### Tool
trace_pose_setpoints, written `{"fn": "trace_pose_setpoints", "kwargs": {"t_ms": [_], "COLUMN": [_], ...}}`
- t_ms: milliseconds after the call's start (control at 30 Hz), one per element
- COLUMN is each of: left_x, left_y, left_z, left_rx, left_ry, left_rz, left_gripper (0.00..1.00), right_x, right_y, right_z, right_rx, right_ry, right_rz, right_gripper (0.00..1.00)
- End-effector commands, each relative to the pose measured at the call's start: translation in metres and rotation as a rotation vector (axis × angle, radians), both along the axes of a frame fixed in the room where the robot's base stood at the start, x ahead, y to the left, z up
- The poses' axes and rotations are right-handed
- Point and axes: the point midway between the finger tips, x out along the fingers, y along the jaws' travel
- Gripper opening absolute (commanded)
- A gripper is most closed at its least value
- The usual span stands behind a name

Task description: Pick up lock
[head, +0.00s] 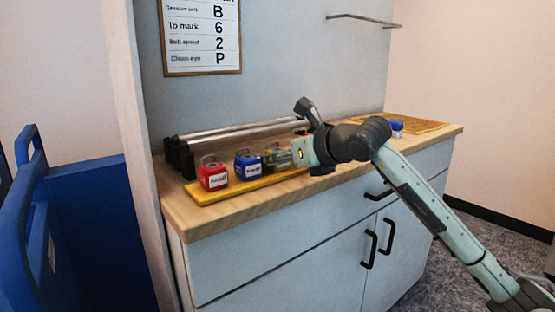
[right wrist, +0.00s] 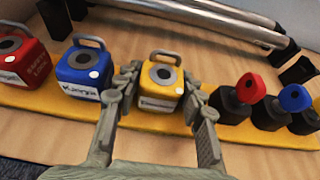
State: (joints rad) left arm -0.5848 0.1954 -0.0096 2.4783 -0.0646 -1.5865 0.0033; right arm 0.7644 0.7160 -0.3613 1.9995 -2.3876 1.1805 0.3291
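Three padlocks with grey shackles sit in a row on a yellow strip (right wrist: 25,97): a red lock (right wrist: 22,60), a blue lock (right wrist: 84,68) and a yellow lock (right wrist: 162,80). In the head view the red lock (head: 213,174) and blue lock (head: 247,166) show clearly, while my right gripper (head: 282,156) partly hides the yellow one. In the right wrist view my right gripper (right wrist: 160,82) is open, with one finger on each side of the yellow lock and close to it. My left gripper is not in view.
Black key-like pieces with a red top (right wrist: 251,87) and a blue top (right wrist: 295,97) stand right of the yellow lock. Metal rollers (head: 240,129) lie behind the row. A blue object (head: 397,125) sits at the counter's right. A blue cart (head: 85,230) stands left.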

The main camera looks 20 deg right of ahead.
Motion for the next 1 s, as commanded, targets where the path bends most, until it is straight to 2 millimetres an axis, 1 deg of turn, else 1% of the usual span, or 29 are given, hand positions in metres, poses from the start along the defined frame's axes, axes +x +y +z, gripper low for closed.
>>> {"fn": "trace_pose_setpoints", "kwargs": {"t_ms": [33, 100, 333, 467, 567, 667, 700, 800, 1000], "left_x": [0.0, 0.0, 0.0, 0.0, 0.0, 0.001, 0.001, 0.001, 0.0], "left_y": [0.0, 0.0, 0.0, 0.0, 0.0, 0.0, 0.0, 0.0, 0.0], "left_z": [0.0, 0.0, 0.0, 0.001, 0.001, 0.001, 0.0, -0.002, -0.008], "left_rx": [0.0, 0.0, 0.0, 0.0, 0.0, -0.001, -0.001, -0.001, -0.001], "left_ry": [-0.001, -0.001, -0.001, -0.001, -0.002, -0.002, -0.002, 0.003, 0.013], "left_rz": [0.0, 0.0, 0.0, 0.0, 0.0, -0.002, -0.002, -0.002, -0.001], "left_gripper": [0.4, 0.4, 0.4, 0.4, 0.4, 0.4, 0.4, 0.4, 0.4], "right_x": [0.0, 0.0, 0.0, 0.0, 0.0, 0.0, 0.0, 0.006, 0.019], "right_y": [0.0, 0.0, 0.0, 0.0, 0.0, 0.0, 0.0, 0.026, 0.069], "right_z": [0.0, 0.001, 0.002, 0.008, 0.02, 0.038, 0.047, 0.059, 0.085], "right_rx": [0.0, 0.001, 0.001, 0.001, 0.0, 0.001, 0.002, 0.003, 0.002], "right_ry": [0.0, -0.002, -0.002, -0.003, -0.004, -0.006, -0.007, -0.006, -0.004], "right_rz": [0.0, 0.0, 0.0, 0.0, 0.0, -0.001, 0.0, 0.007, 0.004], "right_gripper": [0.13, 0.06, 0.06, 0.06, 0.06, 0.06, 0.06, 0.06, 0.06]}}
